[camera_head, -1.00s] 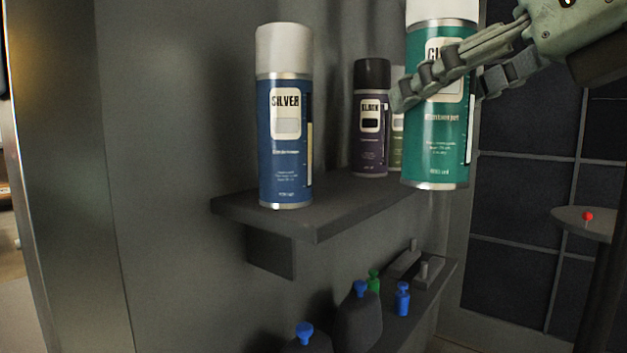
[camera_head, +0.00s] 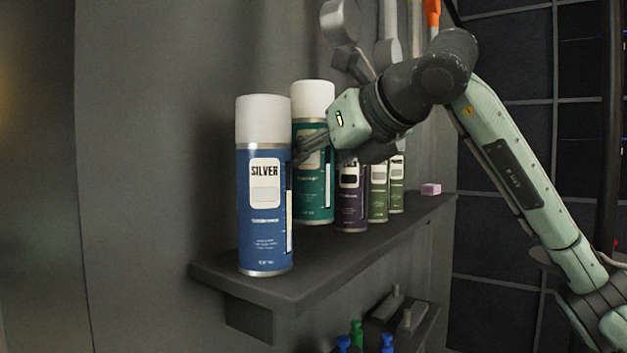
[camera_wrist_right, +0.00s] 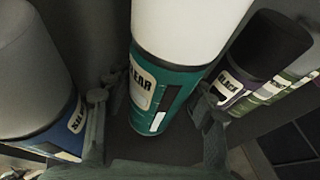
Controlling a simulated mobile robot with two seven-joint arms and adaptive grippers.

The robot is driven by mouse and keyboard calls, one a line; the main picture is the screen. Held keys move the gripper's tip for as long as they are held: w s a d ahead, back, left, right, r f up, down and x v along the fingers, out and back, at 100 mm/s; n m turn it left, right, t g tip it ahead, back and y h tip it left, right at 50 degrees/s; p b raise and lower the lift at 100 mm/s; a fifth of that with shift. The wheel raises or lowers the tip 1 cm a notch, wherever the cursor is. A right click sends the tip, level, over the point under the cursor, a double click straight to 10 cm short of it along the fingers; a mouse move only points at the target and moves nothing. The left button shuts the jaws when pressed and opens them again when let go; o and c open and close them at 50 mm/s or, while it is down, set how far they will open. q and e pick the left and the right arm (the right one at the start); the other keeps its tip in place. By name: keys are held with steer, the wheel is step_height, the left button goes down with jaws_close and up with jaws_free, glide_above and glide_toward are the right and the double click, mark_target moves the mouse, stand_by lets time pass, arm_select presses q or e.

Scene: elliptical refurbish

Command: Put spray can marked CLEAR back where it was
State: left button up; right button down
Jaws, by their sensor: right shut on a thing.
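The teal spray can (camera_head: 317,185) with a white cap is upright in the row on the upper shelf (camera_head: 300,285), between the blue SILVER can (camera_head: 264,215) and the purple can (camera_head: 351,200). Its base is at or very near the shelf top; I cannot tell whether it touches. My right gripper (camera_head: 311,149) is shut around its upper body. In the right wrist view the can (camera_wrist_right: 165,85) reads "CLEAR" in part and sits between the fingers (camera_wrist_right: 153,103). The SILVER can hides part of it in the head view. My left gripper is not in view.
The SILVER can (camera_wrist_right: 30,75) is close beside one finger, and the black-capped can (camera_wrist_right: 262,55) is close to the other. Green cans (camera_head: 379,195) and a pink block (camera_head: 431,189) are farther along the shelf. Blue-capped bottles (camera_head: 387,343) are below.

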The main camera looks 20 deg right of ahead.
mark_target(314, 186)
step_height(314, 186, down, 3)
steer(key=shift+d+f, duration=0.1)
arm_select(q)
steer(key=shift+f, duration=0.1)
arm_select(e)
steer(key=shift+f, duration=0.1)
steer(key=shift+f, duration=0.1)
steer(key=c, duration=0.6)
jaws_free()
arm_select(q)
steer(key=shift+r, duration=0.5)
